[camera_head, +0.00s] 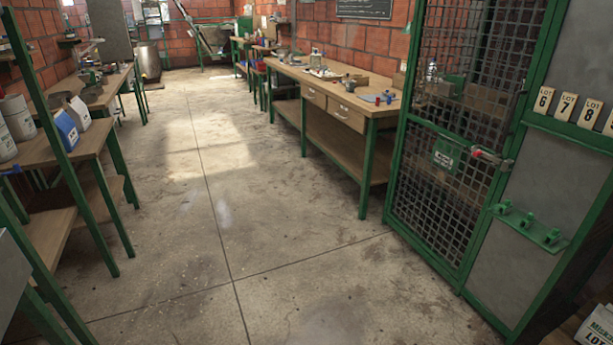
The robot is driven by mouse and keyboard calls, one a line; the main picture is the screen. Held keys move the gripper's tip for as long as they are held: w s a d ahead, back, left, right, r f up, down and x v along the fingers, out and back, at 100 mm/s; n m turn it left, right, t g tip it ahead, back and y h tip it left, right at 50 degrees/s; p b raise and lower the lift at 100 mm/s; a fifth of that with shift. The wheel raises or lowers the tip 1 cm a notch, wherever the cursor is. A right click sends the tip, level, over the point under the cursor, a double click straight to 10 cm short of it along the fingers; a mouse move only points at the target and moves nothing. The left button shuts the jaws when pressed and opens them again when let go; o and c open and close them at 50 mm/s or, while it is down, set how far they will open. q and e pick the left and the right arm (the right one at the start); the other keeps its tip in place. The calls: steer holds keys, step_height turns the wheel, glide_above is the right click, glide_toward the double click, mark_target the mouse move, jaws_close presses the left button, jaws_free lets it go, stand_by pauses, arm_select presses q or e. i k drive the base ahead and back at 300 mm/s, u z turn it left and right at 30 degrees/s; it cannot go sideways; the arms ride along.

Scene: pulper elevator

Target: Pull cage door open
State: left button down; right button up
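The cage door (436,185) is a green frame filled with dark wire mesh, on the right side of the head view. It looks closed against the grey panel (559,190) with a green frame to its right. A small green sign (446,155) hangs on the mesh. A red and grey latch or handle (490,156) sits at the door's right edge, where it meets the panel. Neither of my grippers shows in this view.
A long wooden workbench (345,110) with green legs stands left of the cage along the brick wall. Benches and shelves (75,150) line the left side. The concrete floor (245,220) between them is clear.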

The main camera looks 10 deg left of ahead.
mark_target(451, 89)
steer(key=z, duration=0.6)
steer(key=i, duration=0.45)
steer(key=z, duration=1)
steer(key=i, duration=1)
steer(key=u, duration=0.55)
steer(key=i, duration=0.95)
steer(key=u, duration=1)
